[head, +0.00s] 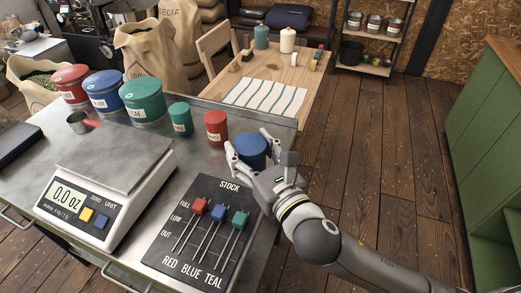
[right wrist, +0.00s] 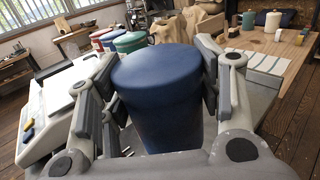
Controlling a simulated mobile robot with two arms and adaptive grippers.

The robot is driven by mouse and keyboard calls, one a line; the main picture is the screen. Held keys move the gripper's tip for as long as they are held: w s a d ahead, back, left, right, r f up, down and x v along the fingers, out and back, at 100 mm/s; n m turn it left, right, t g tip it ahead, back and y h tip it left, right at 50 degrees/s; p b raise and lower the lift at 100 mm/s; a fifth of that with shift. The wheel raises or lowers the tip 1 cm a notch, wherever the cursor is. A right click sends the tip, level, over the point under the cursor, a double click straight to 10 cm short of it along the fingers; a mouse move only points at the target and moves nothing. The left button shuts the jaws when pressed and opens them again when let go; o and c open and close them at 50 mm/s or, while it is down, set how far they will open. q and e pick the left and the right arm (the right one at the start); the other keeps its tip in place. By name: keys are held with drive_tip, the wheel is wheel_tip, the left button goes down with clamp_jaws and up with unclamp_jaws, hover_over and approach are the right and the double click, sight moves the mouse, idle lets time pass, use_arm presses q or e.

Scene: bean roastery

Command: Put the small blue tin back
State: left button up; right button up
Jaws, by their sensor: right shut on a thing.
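The small blue tin (head: 250,148) is upright between the fingers of my right gripper (head: 262,158) near the right end of the steel counter. It fills the middle of the right wrist view (right wrist: 158,95), with finger pads on both sides. Its base is hidden in the head view, so I cannot tell whether it touches the counter. The small red tin (head: 216,126) stands just left of it, and the small teal tin (head: 181,118) stands further left. Large red (head: 72,85), blue (head: 105,92) and teal (head: 143,100) tins stand in a row behind. My left gripper is out of view.
A scale (head: 108,180) reading 0.0 oz and a STOCK slider board (head: 203,232) occupy the counter's front. A wooden table (head: 308,77) with a striped cloth stands behind; a green cabinet (head: 495,140) is at right.

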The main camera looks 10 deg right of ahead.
drive_tip(key=w+d+f+y+b, duration=0.1)
drive_tip(key=w+d+f, duration=0.1)
drive_tip(key=w, duration=0.6)
drive_tip(key=w+d+f+b, duration=0.1)
drive_tip(key=w+f+b, duration=0.1)
drive_tip(key=w, duration=0.6)
drive_tip(key=shift+n, duration=0.4)
drive_tip(key=shift+w+d+f+b, duration=0.35)
drive_tip(key=shift+w+f, duration=0.25)
drive_tip(key=shift+f, duration=0.8)
drive_tip(key=shift+w+d+f+b, duration=0.3)
drive_tip(key=shift+w+d+f, duration=0.25)
drive_tip(key=shift+f, duration=0.8)
drive_tip(key=shift+w+d+f+b, duration=0.3)
drive_tip(key=shift+w+f, duration=0.35)
drive_tip(key=shift+f, duration=0.75)
drive_tip(key=shift+f, duration=0.2)
drive_tip(key=o, duration=1.2)
